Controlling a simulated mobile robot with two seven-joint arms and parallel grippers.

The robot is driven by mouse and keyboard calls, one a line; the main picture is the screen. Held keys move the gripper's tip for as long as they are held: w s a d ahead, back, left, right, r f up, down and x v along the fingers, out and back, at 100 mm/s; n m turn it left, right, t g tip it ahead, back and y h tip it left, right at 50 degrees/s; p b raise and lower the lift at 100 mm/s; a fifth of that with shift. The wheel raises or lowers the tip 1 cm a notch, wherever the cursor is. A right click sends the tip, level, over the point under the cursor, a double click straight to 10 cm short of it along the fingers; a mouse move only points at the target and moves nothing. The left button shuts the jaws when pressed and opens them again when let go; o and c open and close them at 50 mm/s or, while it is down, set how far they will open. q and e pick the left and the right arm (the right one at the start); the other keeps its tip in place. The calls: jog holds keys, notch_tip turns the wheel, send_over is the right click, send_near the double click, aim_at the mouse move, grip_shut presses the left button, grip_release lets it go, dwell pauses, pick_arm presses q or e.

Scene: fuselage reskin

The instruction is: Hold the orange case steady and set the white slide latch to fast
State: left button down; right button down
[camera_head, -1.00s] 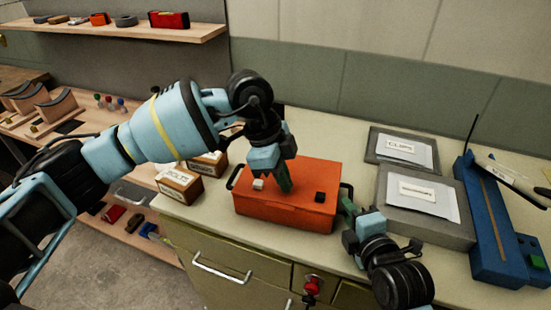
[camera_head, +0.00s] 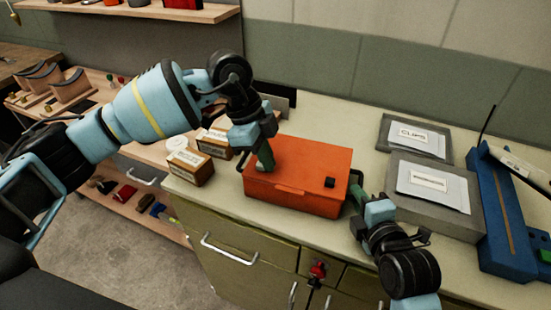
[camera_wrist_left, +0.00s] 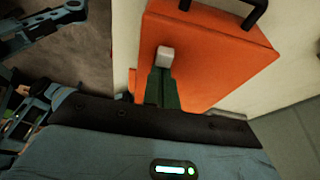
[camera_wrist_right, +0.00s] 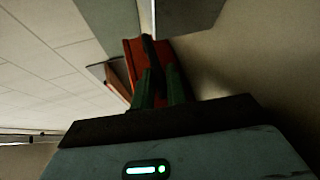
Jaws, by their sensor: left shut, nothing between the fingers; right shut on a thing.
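The orange case (camera_head: 300,172) sits closed on the bench, with a small black block (camera_head: 330,182) on its lid at the right. The white slide latch (camera_wrist_left: 165,56) shows in the left wrist view, right at my left fingertips; I cannot tell whether they touch it. The latch is hidden by the fingers in the head view. My left gripper (camera_head: 265,164) is shut and empty, pointing down over the left part of the lid. My right gripper (camera_head: 357,194) is shut on the dark handle (camera_wrist_right: 149,50) at the case's right end. No latch markings are readable.
Small labelled cartons (camera_head: 190,167) stand left of the case. Grey boxes, one labelled CLIPS (camera_head: 415,134), lie to the right, beside a blue tool (camera_head: 500,220). A red knob (camera_head: 318,270) is on the cabinet front below.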

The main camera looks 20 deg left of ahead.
aim_at(292, 176)
pick_arm(q)
jog(key=shift+a, duration=0.1)
pick_arm(e)
jog(key=shift+d+f, duration=0.1)
jog(key=shift+d, duration=0.05)
pick_arm(q)
jog(key=d, duration=0.4)
jog(key=shift+s+d, duration=0.2)
jog(key=shift+d, duration=0.05)
jog(key=v, duration=1)
jog(key=shift+a, duration=0.2)
pick_arm(e)
jog(key=c, duration=1.3)
grip_release()
jog(key=shift+c, duration=0.2)
jog(key=v, duration=1.2)
